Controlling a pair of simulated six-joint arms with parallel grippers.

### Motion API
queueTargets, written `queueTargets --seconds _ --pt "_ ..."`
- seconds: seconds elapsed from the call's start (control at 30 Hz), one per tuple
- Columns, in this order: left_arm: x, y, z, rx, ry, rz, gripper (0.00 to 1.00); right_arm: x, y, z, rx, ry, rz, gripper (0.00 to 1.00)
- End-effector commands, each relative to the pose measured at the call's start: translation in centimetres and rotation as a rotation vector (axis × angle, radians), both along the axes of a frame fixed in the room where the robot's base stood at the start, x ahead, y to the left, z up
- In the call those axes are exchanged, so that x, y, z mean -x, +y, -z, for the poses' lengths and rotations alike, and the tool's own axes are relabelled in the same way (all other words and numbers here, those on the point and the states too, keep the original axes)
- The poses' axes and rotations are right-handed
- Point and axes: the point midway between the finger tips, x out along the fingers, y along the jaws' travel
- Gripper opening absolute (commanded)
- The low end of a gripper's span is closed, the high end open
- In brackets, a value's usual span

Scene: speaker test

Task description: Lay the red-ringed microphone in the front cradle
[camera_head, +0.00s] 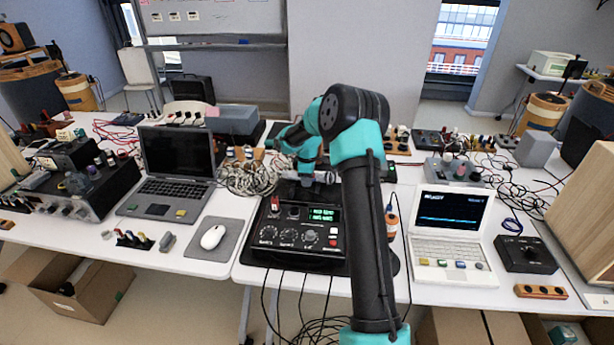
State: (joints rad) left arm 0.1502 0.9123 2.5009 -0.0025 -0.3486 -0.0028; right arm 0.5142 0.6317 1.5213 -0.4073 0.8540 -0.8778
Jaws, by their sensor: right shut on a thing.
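My right arm rises from the bottom right and bends over the middle of the table. Its gripper (308,176) points down behind the black control box and is shut on a slim, light grey thing, apparently the microphone (325,177). The microphone lies roughly level, with its pale end toward the right. Its red ring is too small to make out, and part of it is hidden by my gripper and arm. I cannot clearly pick out the front cradle; dark shapes stand below the gripper. My left gripper is not in view.
The black control box (293,237) with knobs and a green display stands in front of the gripper. A tangle of pale cable (250,178) lies to its left. A laptop (172,180), a mouse (212,237) and a white computer (449,245) stand on either side.

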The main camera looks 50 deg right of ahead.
Motion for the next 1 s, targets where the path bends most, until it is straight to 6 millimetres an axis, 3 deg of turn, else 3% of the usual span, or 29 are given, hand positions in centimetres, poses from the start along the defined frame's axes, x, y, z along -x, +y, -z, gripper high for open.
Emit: queueTargets --seconds 1.0 --pt "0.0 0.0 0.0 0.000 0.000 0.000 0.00 0.0 0.0 5.5 0.000 0.000 0.000 0.00"
